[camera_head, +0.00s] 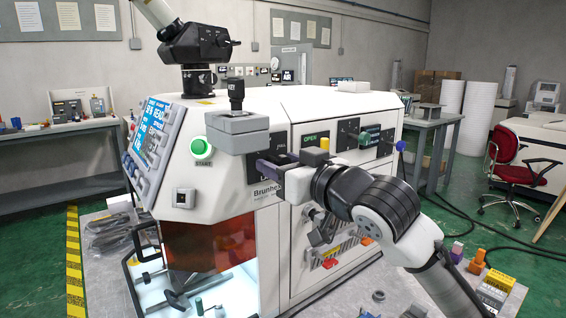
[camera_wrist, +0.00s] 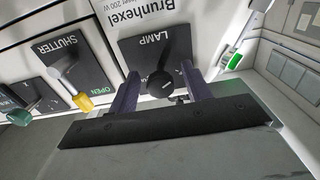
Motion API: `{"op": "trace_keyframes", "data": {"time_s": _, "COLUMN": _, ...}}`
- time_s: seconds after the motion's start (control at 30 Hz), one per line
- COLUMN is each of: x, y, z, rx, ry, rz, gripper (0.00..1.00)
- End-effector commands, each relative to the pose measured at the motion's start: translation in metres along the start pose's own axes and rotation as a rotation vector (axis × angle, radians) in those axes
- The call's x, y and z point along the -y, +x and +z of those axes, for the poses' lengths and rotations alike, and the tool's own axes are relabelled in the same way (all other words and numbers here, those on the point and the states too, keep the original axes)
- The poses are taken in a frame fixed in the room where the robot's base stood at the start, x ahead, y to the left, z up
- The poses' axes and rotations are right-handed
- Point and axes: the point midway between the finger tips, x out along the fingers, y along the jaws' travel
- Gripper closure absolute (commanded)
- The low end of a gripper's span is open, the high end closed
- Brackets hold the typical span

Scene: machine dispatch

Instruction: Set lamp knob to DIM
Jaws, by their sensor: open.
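The lamp knob (camera_wrist: 161,82) is black with a rounded end, on a black plate (camera_wrist: 134,50) marked LAMP on the white machine. In the wrist view my gripper (camera_wrist: 158,79) is open, with one purple-grey finger on each side of the knob. I cannot tell whether either finger touches it. In the head view my gripper (camera_head: 271,166) is at the machine's front face and hides the knob. The setting marks around the knob are not readable, so I cannot tell its setting.
The shutter handle with a yellow end (camera_wrist: 83,102) sticks out beside the lamp plate; it also shows in the head view (camera_head: 324,143), close above my wrist. A green start button (camera_head: 200,147) and a grey box with a black knob (camera_head: 236,122) are nearby.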

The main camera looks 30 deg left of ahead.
Motion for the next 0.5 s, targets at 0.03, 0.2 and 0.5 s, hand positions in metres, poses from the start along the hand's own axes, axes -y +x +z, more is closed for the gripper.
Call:
{"op": "trace_keyframes", "data": {"time_s": 0.03, "x": 0.0, "y": 0.0, "z": 0.0001, "rx": 0.0, "ry": 0.0, "rz": 0.0, "gripper": 0.51}}
{"op": "trace_keyframes", "data": {"time_s": 0.2, "x": 0.0, "y": -0.0002, "z": 0.0001, "rx": 0.0, "ry": 0.0, "rz": 0.0, "gripper": 0.62}}
{"op": "trace_keyframes", "data": {"time_s": 0.5, "x": 0.0, "y": -0.0004, "z": 0.0, "rx": 0.0, "ry": 0.0, "rz": 0.0, "gripper": 0.96}}
